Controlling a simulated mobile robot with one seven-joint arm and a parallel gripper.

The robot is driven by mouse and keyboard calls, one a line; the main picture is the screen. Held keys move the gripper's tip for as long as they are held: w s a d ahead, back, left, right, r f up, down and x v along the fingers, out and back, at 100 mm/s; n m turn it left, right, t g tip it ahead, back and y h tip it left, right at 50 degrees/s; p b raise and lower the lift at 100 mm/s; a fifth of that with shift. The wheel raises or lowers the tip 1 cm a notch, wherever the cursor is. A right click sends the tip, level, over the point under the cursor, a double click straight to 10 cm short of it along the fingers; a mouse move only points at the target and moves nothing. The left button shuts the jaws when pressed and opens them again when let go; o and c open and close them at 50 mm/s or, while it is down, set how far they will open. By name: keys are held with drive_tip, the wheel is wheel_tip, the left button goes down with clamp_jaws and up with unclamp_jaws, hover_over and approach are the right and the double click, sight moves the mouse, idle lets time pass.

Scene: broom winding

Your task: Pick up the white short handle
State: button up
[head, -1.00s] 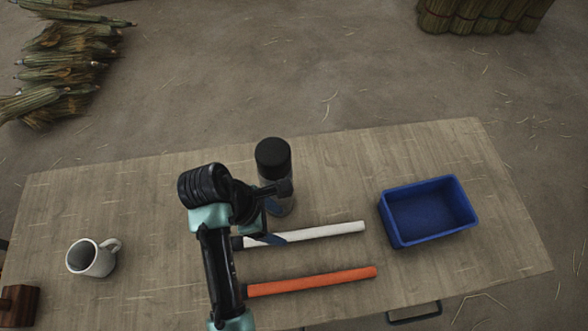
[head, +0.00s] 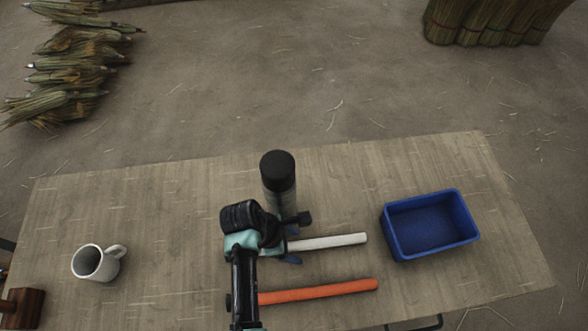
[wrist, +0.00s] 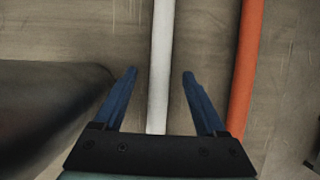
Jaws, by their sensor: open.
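The white short handle (head: 328,242) lies flat on the table, its left part hidden by my arm in the head view. In the wrist view the white handle (wrist: 161,65) runs between the two blue fingers of my gripper (wrist: 158,82). My gripper, which also shows in the head view (head: 291,246), is open, with a gap on each side of the handle. I cannot tell how far above the table the fingertips are.
An orange handle (head: 320,292) lies in front of the white one. A dark-capped cylinder (head: 279,180) stands just behind my gripper. A blue bin (head: 430,225) is at right, a white mug (head: 97,262) at left and a wooden block (head: 22,306) at the left edge.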

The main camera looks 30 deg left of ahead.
clamp_jaws()
drive_tip(key=shift+r, duration=0.15)
idle(0.4)
